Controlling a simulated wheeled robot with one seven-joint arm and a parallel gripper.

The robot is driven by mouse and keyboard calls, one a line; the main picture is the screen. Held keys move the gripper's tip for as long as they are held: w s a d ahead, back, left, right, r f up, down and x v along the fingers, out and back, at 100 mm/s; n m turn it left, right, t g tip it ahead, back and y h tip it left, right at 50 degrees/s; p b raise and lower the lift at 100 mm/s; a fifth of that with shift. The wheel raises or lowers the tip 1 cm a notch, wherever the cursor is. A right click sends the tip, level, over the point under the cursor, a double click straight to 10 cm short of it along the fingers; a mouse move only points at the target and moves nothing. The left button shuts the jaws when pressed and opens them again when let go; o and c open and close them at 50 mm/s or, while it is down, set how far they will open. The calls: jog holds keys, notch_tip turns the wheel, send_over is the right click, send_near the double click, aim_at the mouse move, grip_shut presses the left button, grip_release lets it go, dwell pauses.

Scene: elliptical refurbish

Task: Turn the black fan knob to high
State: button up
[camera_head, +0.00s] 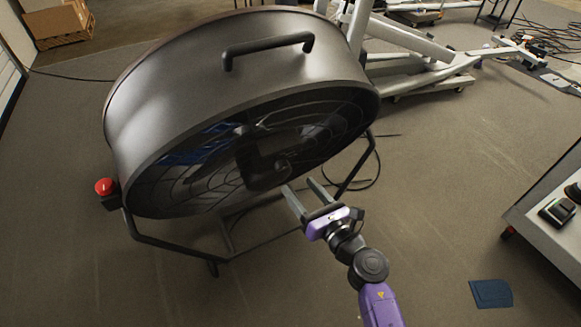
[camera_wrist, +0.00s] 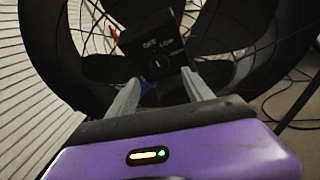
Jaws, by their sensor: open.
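The large black drum fan (camera_head: 215,80) stands on a tubular floor frame, its grille facing my arm. In the wrist view, a black control box (camera_wrist: 178,48) at the grille's middle bears white lettering that reads OFF and LOW, with a third label too blurred to read. The small black knob (camera_wrist: 156,64) is below the lettering, and its exact setting is unclear. The knob is too dark to make out in the head view. My gripper (camera_head: 300,184) is open, its two fingers pointing at the box. In the wrist view the gripper (camera_wrist: 162,88) has its fingertips on either side below the knob, seemingly apart from it.
A red button (camera_head: 105,187) sits at the fan's left side. The fan frame's lower bar (camera_head: 180,249) runs left of my gripper. A grey cabinet (camera_head: 540,215) stands at right, and a blue flat item (camera_head: 491,293) lies on the floor. Cables lie behind the fan.

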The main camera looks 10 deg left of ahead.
aim_at(284, 168)
jog(key=b+x, duration=0.2)
jog(key=x, duration=0.4)
jog(key=shift+w+f, duration=0.1)
jog(key=shift+b+x, duration=0.45)
jog(key=shift+x, duration=0.35)
grip_shut()
